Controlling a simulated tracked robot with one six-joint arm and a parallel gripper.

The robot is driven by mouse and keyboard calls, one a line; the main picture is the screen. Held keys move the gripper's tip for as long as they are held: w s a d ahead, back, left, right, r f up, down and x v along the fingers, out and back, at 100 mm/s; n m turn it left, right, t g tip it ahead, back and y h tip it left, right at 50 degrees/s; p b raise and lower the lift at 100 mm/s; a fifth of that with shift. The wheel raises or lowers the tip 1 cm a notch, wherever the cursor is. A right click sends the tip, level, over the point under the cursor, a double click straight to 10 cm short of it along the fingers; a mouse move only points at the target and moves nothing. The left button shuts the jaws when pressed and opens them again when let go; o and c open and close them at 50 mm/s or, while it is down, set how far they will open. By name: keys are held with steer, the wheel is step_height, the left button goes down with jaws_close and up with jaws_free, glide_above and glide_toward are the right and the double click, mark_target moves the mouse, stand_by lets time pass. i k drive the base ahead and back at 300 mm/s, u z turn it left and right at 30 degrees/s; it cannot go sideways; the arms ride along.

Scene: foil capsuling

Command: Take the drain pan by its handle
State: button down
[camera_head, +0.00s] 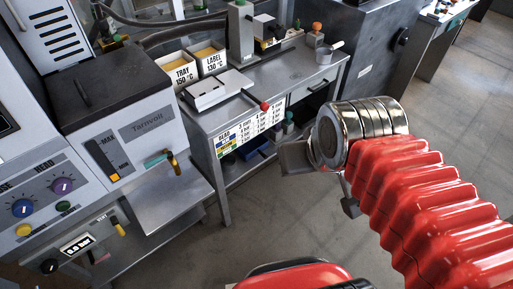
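A small grey metal pan with a short pale handle (324,56) stands at the right end of the workbench top, by the back; it is the only pan-like thing I can make out, and I cannot tell for sure that it is the drain pan. My gripper (298,156) is at the end of my red bellows arm, in front of and below the bench's right part, well apart from the pan. A grey plate-like part of it shows left of the silver rings. The rest is hidden behind the wrist, and I see nothing held.
The workbench (240,112) carries labelled trays (180,69), a white flat device with a red-knobbed lever (213,92) and a small press (241,32). The Tarnvoil machine (110,110) with a brass tap (175,163) above a metal shelf (165,203) fills the left. Floor is clear at right.

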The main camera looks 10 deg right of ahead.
mark_target(253, 146)
steer(key=i, duration=1)
steer(key=u, duration=1)
steer(key=k, duration=0.5)
steer(key=u, duration=0.4)
